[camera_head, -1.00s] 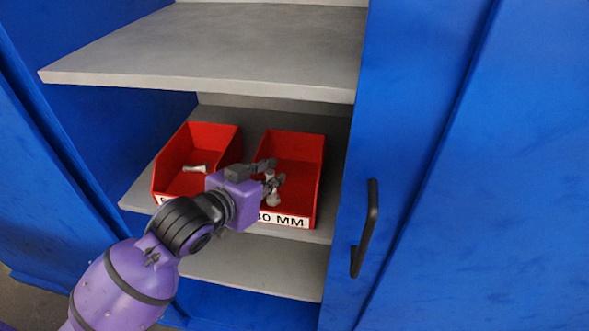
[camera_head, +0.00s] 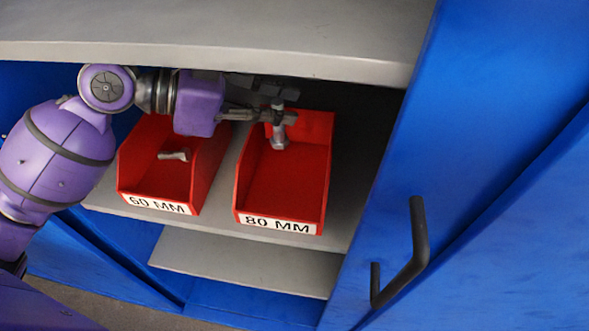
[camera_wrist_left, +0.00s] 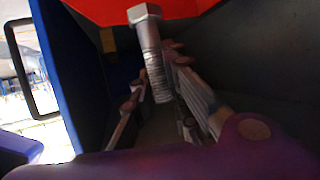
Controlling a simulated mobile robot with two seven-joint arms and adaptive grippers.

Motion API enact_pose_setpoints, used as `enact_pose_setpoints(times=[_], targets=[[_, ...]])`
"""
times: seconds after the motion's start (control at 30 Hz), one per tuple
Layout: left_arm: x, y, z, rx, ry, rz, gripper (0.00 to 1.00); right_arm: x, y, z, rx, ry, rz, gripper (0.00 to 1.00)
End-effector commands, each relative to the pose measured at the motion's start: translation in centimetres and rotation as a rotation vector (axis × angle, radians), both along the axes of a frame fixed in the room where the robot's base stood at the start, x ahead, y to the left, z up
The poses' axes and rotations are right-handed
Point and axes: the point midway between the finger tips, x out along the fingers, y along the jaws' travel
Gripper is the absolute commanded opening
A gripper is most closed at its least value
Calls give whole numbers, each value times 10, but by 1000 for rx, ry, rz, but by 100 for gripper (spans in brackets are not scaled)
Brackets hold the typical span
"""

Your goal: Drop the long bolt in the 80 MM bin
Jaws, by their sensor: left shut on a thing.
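The long bolt (camera_head: 279,132) is a grey metal bolt that hangs head down from my left gripper (camera_head: 280,112), over the back part of the red 80 MM bin (camera_head: 282,205). In the left wrist view the bolt (camera_wrist_left: 152,55) shows its hex head and threaded shank, with its shank between the fingers of my left gripper (camera_wrist_left: 160,92). The gripper is shut on the bolt. From the head view I cannot tell how far the bolt head is above the bin floor. My right gripper is not in view.
A red 60 MM bin (camera_head: 155,202) stands to the left, with a short bolt (camera_head: 174,155) lying in it. Both bins stand on a grey shelf (camera_head: 222,225). A grey upper shelf (camera_head: 210,40) is close above my left gripper. A blue door with a dark handle (camera_head: 410,250) is at right.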

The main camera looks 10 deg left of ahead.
Motion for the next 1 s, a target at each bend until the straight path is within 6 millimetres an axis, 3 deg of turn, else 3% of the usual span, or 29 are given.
enact_pose_setpoints(times=[0.13, 0.33, 0.7, 0.73, 0.8, 0.9, 1.0], targets=[[1, 0, -23, -2, 8, 2, 0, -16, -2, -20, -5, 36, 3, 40], [0, 0, -46, -2, 7, 2, 0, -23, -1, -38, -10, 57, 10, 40], [1, 0, -49, -1, -2, 3, 0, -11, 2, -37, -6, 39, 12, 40], [1, 0, -49, -1, -2, 3, 15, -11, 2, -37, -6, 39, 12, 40], [1, 0, -49, -2, -1, 3, 24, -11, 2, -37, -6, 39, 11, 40], [0, 0, -49, -1, -1, 3, 36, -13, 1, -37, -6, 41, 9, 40], [0, 0, -50, -1, 1, 3, 36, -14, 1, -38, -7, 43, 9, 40]])
